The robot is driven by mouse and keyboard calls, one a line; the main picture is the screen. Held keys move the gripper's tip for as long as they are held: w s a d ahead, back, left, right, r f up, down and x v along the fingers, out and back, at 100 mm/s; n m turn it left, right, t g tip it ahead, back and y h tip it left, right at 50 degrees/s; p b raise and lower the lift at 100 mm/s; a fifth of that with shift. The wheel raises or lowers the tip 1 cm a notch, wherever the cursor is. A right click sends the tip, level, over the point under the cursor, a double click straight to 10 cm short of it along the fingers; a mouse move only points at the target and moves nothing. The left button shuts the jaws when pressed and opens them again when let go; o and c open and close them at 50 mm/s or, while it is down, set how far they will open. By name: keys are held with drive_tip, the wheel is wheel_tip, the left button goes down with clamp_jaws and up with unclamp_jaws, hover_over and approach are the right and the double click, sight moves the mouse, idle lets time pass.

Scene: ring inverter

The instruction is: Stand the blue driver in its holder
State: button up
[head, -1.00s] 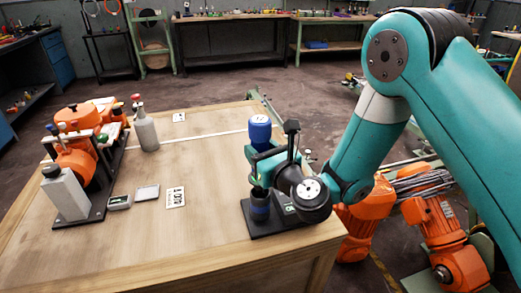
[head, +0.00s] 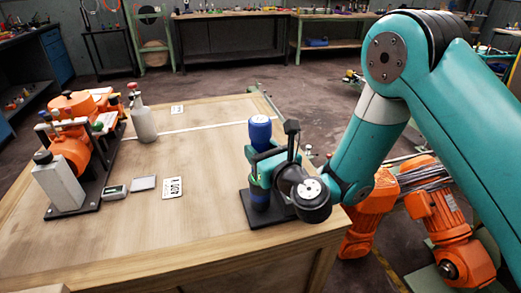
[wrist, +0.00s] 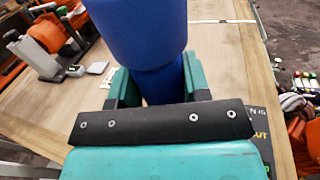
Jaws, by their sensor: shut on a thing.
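The blue driver (head: 260,132) is upright, with its thick blue handle rising above my gripper (head: 262,165). My gripper is shut on the driver. In the wrist view, the blue handle (wrist: 140,25) stands between the green fingers of my gripper (wrist: 157,85). The holder (head: 259,200) is a dark round cup on a black base plate (head: 262,221) at the table's front right. The driver is directly over the holder, its lower end close to or in the cup. My gripper hides part of this, so I cannot tell how deep it sits.
The wooden table (head: 200,225) has free room at its middle. An orange machine (head: 78,150) with a grey block stands at the left. Orange motors (head: 440,225) stand on the floor at right.

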drive_tip(key=shift+f, duration=0.15)
drive_tip(key=o, duration=1.1)
drive_tip(key=shift+o, duration=0.2)
drive_tip(key=shift+f, duration=0.1)
